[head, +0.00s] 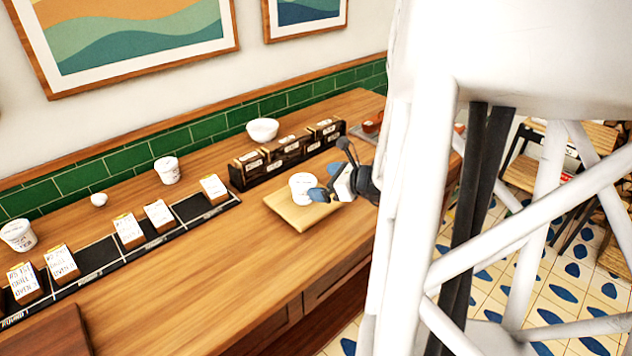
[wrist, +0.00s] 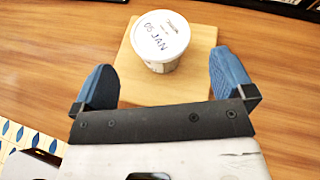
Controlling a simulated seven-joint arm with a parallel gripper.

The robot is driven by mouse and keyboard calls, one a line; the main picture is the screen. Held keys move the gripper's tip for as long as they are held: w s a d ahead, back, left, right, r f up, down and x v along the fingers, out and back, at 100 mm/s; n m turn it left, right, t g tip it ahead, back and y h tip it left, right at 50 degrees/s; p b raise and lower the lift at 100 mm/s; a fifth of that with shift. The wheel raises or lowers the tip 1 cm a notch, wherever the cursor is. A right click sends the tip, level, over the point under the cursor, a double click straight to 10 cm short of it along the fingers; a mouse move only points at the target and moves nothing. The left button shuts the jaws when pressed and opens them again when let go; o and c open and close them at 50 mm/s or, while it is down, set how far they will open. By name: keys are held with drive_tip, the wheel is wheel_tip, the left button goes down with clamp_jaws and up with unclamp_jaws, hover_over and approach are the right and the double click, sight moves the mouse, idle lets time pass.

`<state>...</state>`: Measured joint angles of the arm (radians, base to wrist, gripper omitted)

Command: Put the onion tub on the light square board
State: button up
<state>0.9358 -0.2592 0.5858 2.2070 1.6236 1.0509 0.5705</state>
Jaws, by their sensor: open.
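A white lidded tub (head: 302,184) stands upright on the light square board (head: 287,212). In the wrist view the tub (wrist: 162,45) has a lid marked "05 JAN" and rests on the board (wrist: 128,82); no onion label is readable. My gripper (head: 326,192) is open at the tub's right side in the head view. In the wrist view its blue fingers (wrist: 160,62) are spread left and right of the tub's near side, with gaps to it. Other white tubs stand at the far left (head: 17,236) and near the tiled wall (head: 167,170); their contents are unreadable.
A black rail (head: 95,252) with several labelled brown blocks runs along the counter. A small white object (head: 99,199) sits by the tiles.

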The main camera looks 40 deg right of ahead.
drive_tip(key=shift+v, duration=2.3)
drive_tip(key=shift+a, duration=0.1)
drive_tip(key=w+a+n+g+y, duration=0.35)
drive_tip(key=a+n+g, duration=0.55)
drive_tip(key=a+n, duration=0.75)
drive_tip(key=s+a+r+n+h, duration=0.3)
drive_tip(key=s+a+r+n, duration=0.3)
drive_tip(key=a+n, duration=0.1)
drive_tip(key=s+a+r+n+g+h, duration=0.1)
drive_tip(key=s+a+r+n+h, duration=0.3)
drive_tip(key=a, duration=0.6)
drive_tip(key=s+r+n, duration=0.2)
drive_tip(key=s+n, duration=0.1)
drive_tip(key=n, duration=0.1)
